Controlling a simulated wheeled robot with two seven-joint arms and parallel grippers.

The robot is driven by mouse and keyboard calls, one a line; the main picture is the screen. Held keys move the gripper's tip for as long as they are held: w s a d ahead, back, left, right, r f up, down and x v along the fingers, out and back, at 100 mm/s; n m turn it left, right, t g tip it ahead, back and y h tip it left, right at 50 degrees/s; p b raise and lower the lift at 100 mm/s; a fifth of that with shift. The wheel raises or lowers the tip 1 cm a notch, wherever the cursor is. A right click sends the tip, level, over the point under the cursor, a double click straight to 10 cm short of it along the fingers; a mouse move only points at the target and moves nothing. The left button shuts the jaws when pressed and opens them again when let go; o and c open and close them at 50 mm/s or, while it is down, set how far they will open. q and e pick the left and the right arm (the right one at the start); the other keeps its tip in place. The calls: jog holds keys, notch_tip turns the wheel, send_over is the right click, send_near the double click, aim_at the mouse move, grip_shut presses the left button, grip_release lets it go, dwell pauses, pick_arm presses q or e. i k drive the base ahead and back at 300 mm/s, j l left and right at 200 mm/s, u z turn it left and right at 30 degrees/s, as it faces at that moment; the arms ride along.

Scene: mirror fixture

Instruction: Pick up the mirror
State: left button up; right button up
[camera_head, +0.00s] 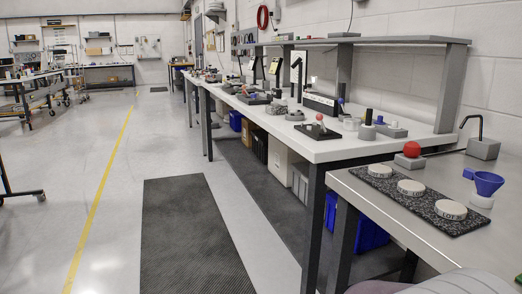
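I cannot pick out a mirror for certain in the head view. On the near grey bench (385,206) at the right, a dark speckled board (430,207) carries three pale round discs with markings on their rims: a far disc (380,171), a middle disc (411,188) and a near disc (451,210). They lie flat in a row. Neither of my grippers shows in this view.
A red ball on a grey block (410,155), a blue funnel (485,183) and a grey block with a bent dark rod (483,148) stand behind the board. A longer white bench (340,147) extends beyond. A dark floor mat (185,235) lies in the clear aisle.

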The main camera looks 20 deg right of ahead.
aim_at(377, 171)
jog(key=i+j, duration=0.15)
jog(key=i, duration=0.3)
jog(key=i+j, duration=0.1)
jog(key=i, duration=0.35)
jog(key=i+j, duration=0.15)
jog(key=i, duration=0.3)
jog(key=i+z, duration=0.2)
jog(key=z, duration=0.25)
jog(key=i+j+z, duration=0.1)
jog(key=z, duration=0.35)
jog(key=i+j+z, duration=0.2)
jog(key=z, duration=0.25)
jog(key=i+j+z, duration=0.2)
jog(key=z, duration=0.25)
jog(key=i+j+z, duration=0.1)
jog(key=j+z, duration=0.15)
jog(key=z, duration=0.15)
jog(key=i+j+z, duration=0.15)
jog(key=z, duration=0.3)
jog(key=i+j+z, duration=0.1)
jog(key=j+z, duration=0.45)
jog(key=z, duration=0.3)
jog(key=j+z, duration=0.4)
jog(key=i+l, duration=0.05)
